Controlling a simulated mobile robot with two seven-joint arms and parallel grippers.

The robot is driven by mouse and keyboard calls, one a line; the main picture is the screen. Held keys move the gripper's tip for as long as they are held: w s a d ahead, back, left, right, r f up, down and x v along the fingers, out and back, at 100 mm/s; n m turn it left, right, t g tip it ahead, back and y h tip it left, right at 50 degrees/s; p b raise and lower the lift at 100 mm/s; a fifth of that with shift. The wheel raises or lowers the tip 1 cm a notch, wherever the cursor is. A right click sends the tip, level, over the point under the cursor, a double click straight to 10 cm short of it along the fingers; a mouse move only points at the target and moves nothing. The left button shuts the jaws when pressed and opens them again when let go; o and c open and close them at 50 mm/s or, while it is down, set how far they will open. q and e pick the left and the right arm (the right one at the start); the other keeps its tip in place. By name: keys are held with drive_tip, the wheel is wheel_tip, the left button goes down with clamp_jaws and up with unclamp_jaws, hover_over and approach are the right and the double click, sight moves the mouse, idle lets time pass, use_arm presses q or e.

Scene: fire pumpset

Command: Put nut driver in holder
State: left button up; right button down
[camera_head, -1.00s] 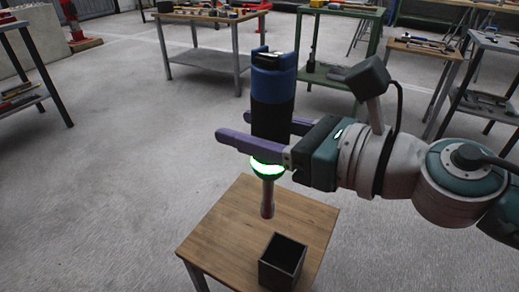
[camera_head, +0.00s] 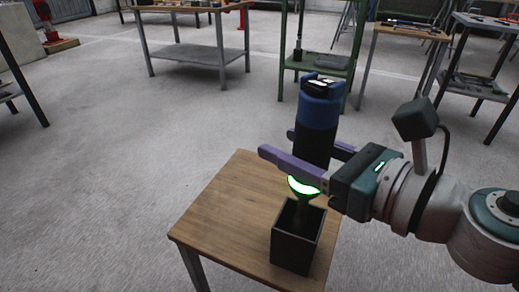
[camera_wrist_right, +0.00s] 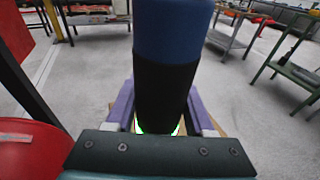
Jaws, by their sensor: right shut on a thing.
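The nut driver (camera_head: 318,122) has a blue and black body with a glowing green ring near its lower end. My right gripper (camera_head: 300,150) is shut on its body and holds it roughly upright. The nut driver also fills the middle of the right wrist view (camera_wrist_right: 168,70), between the purple fingers. The holder (camera_head: 296,246) is a dark, open-topped square box on a small wooden table (camera_head: 225,215). The nut driver's lower end is over the holder's opening and seems to reach into it; its tip is hidden. My left gripper is not in view.
The wooden table is bare to the left of the holder. Workbenches (camera_head: 180,55) with tools stand behind, across open grey floor. A red rounded object (camera_wrist_right: 30,150) is at the lower left of the right wrist view.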

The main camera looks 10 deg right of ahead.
use_arm(q)
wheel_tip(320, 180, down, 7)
drive_tip(key=b, duration=0.5)
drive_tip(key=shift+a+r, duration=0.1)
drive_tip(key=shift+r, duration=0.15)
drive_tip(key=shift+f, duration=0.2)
use_arm(e)
wheel_tip(320, 180, down, 8)
drive_tip(key=shift+f, duration=0.2)
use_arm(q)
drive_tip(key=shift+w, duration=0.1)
use_arm(e)
drive_tip(key=shift+c, duration=1.4)
unclamp_jaws()
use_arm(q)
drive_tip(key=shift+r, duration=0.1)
